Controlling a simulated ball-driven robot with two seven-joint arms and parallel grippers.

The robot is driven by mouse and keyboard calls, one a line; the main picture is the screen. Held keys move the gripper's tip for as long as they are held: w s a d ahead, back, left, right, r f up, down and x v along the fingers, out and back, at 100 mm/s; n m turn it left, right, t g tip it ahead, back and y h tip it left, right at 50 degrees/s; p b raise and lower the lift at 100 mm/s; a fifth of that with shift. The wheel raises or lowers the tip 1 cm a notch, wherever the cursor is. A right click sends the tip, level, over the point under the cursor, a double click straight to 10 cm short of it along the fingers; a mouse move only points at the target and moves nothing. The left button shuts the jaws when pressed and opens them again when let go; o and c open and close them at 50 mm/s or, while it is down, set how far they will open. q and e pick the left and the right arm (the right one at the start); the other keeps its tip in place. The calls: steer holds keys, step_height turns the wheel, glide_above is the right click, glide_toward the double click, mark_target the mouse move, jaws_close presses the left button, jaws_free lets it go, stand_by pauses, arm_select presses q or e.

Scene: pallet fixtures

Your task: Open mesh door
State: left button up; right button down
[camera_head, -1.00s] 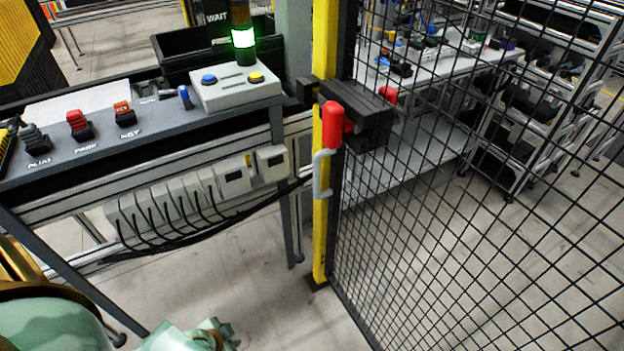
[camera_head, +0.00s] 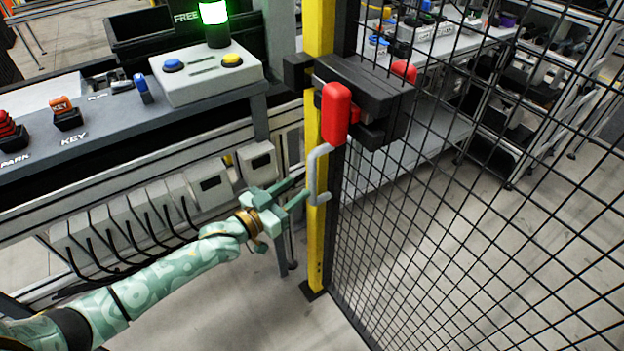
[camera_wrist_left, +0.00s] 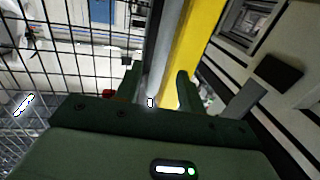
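The black mesh door (camera_head: 470,190) stands on the right, beside a yellow post (camera_head: 318,240). A black latch box (camera_head: 375,95) sits at the post, with a red knob (camera_head: 336,113) and a bent grey handle (camera_head: 312,170) below it. My left gripper (camera_head: 302,192) is open at the handle, its fingers pointing at it. In the left wrist view the gripper (camera_wrist_left: 158,85) shows its two fingers apart, with the grey handle (camera_wrist_left: 157,65) and yellow post (camera_wrist_left: 192,50) between or just beyond them. Contact cannot be told. My right gripper is not in view.
A control desk with a two-button box (camera_head: 205,75), a KEY switch (camera_head: 66,113) and a green-lit lamp (camera_head: 214,12) is on the left. Cabled grey modules (camera_head: 130,215) hang below it. A workbench (camera_head: 430,130) and racks stand behind the mesh.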

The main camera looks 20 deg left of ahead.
mark_target(309, 179)
arm_select(q)
steer(key=b+x, duration=0.1)
steer(key=x, duration=0.4)
steer(key=shift+w+f, duration=0.15)
steer(key=shift+f, duration=0.05)
steer(key=shift+w+d+r+b, duration=0.15)
steer(key=shift+w+d+b, duration=0.2)
steer(key=shift+w, duration=0.2)
jaws_close()
